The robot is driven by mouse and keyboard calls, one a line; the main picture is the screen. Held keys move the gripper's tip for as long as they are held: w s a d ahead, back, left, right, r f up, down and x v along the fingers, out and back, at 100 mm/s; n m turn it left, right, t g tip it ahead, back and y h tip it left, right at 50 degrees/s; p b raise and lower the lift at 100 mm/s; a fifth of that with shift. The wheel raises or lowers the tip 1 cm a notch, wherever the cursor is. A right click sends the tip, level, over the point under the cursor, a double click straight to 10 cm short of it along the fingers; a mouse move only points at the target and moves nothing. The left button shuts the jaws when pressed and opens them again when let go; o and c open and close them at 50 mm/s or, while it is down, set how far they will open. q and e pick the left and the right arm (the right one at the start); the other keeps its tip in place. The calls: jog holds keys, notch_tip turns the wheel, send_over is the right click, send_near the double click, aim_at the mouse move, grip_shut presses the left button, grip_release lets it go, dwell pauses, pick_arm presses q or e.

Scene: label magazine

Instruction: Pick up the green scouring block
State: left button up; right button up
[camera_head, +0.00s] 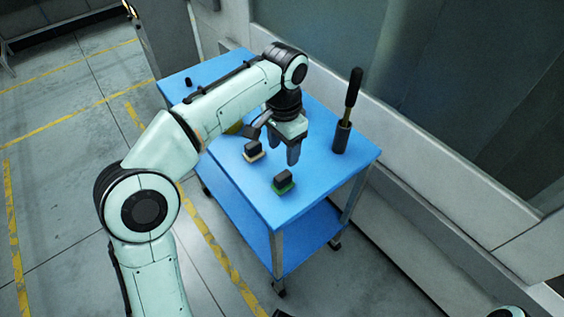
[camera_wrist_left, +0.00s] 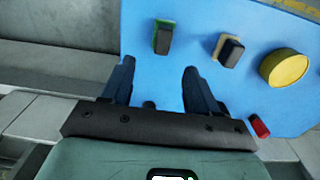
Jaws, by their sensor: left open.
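The green scouring block (camera_head: 284,187) lies on the blue table near its front right corner, with a black grip on top and a green pad below. It also shows in the left wrist view (camera_wrist_left: 156,41), beyond the fingertips and roughly in line with the gap between them. My left gripper (camera_head: 284,152) is open and points down above the table, behind the block in the head view and apart from it. In the wrist view its two fingers (camera_wrist_left: 159,66) are spread with no block between them. My right gripper is not in view.
A similar block with a beige pad (camera_head: 252,152) lies to the left. A yellow round thing (camera_wrist_left: 285,67) and a red object (camera_wrist_left: 259,126) lie further along. A black-handled tool stands in a dark holder (camera_head: 342,138) at the right. The tabletop around the green block is clear.

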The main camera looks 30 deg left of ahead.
pick_arm(q)
jog(key=b, duration=0.2)
send_over(283, 175)
jog(key=f, duration=0.7)
jog(key=shift+s, duration=0.2)
jog(key=shift+w+f+b, duration=0.15)
jog(key=shift+f+b, duration=0.55)
jog(key=shift+f, duration=2.3)
jog(key=c, duration=1.1)
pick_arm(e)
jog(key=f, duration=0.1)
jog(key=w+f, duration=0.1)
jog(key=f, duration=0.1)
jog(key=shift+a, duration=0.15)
